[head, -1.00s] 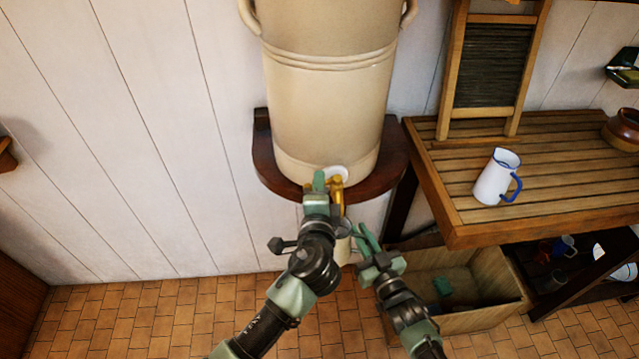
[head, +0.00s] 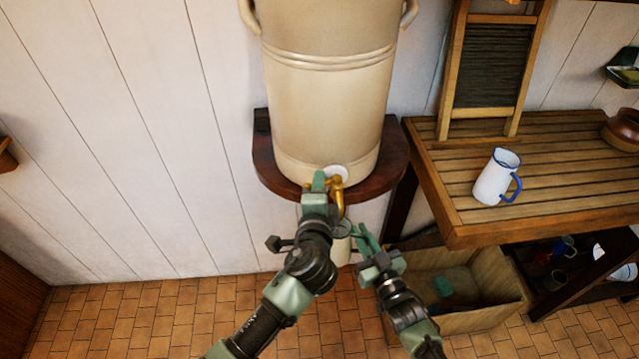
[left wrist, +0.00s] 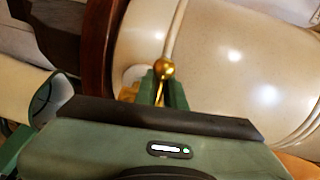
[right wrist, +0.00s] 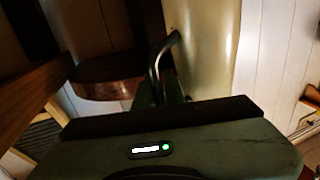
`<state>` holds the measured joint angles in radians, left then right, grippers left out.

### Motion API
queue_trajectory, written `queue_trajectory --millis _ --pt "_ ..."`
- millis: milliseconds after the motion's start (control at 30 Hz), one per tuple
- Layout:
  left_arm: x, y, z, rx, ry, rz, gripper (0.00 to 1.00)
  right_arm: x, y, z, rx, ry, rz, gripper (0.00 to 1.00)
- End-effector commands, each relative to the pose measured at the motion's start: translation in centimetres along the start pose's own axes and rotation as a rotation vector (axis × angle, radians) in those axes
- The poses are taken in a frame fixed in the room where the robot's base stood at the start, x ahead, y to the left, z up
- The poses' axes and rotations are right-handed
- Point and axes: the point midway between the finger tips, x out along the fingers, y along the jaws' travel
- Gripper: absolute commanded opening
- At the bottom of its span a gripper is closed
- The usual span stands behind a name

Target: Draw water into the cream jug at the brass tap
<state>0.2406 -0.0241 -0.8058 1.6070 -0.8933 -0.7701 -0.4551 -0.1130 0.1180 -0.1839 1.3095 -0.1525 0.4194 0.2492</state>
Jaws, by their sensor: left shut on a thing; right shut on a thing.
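The brass tap (head: 339,190) sticks out near the bottom of a large cream urn (head: 330,100). My left gripper (head: 319,182) is shut on the tap's handle, whose round brass knob (left wrist: 164,69) shows between the fingers in the left wrist view. The cream jug (head: 342,252) is upright below the tap, partly hidden by my left arm. Its dark opening (left wrist: 50,98) shows in the left wrist view. My right gripper (head: 364,240) is shut on the jug's dark handle (right wrist: 163,52) from the right. I cannot make out water or the level inside the jug.
The urn stands on a dark round-fronted wooden shelf (head: 268,165). To the right is a slatted bench (head: 560,160) with a white blue-rimmed jug (head: 496,178) and a washboard (head: 490,75). A wooden crate (head: 490,318) is on the floor below. The floor at left is clear.

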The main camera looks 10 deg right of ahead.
Motion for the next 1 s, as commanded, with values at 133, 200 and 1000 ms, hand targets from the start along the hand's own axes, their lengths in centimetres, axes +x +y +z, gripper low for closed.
queue_trajectory --millis 133,200,1000 --pt "0.43 0.15 0.37 0.023 0.096 0.011 0.0 0.08 0.0 -0.18 0.001 0.005 0.0 0.0" --pt "0.62 0.16 0.36 0.032 0.146 0.015 0.0 0.08 -0.01 -0.18 0.001 0.005 0.0 0.0" --pt "0.93 -0.07 0.27 0.044 0.243 0.02 0.32 0.08 -0.01 -0.19 0.001 0.005 0.0 0.0"
